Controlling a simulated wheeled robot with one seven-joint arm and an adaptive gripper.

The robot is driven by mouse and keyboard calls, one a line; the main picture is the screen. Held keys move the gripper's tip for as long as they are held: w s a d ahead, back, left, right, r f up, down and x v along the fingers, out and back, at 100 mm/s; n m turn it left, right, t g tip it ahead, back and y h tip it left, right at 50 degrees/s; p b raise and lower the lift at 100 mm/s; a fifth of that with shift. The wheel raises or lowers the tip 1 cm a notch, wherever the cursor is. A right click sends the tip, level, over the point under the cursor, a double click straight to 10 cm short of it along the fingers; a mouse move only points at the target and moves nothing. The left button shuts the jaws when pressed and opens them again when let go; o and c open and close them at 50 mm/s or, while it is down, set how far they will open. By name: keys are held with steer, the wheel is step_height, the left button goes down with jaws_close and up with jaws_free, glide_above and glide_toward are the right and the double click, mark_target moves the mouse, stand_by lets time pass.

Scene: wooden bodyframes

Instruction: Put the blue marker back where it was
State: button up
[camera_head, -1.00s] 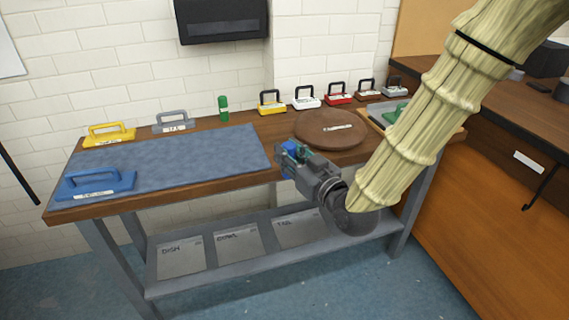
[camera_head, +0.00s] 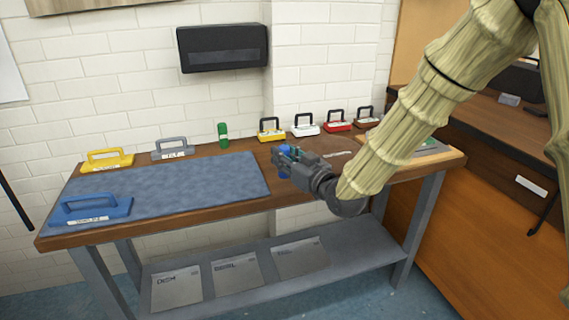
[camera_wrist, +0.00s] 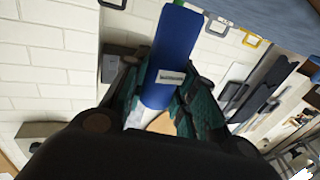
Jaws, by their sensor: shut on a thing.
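The blue marker (camera_wrist: 176,45) is a thick blue cylinder with a small white label. In the wrist view it sits between the teal-padded fingers of my gripper (camera_wrist: 165,98), which are shut on it. A green marker (camera_head: 223,134) stands upright at the back of the table, behind the blue mat (camera_head: 165,185). I cannot tell the gripper's exact height above the table.
Handled blocks in blue (camera_head: 90,208), yellow (camera_head: 107,160) and grey (camera_head: 172,149) stand around the mat. Several more, including yellow (camera_head: 271,135), white (camera_head: 305,130) and red (camera_head: 338,126), line the back. The mat's middle is clear. A brown cabinet (camera_head: 500,230) stands at right.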

steer(key=shift+w+f, duration=1.6)
steer(key=shift+f, duration=0.3)
steer(key=shift+f+b, duration=0.2)
steer(key=shift+b, duration=0.15)
steer(key=o, duration=1)
steer(key=shift+r, duration=0.1)
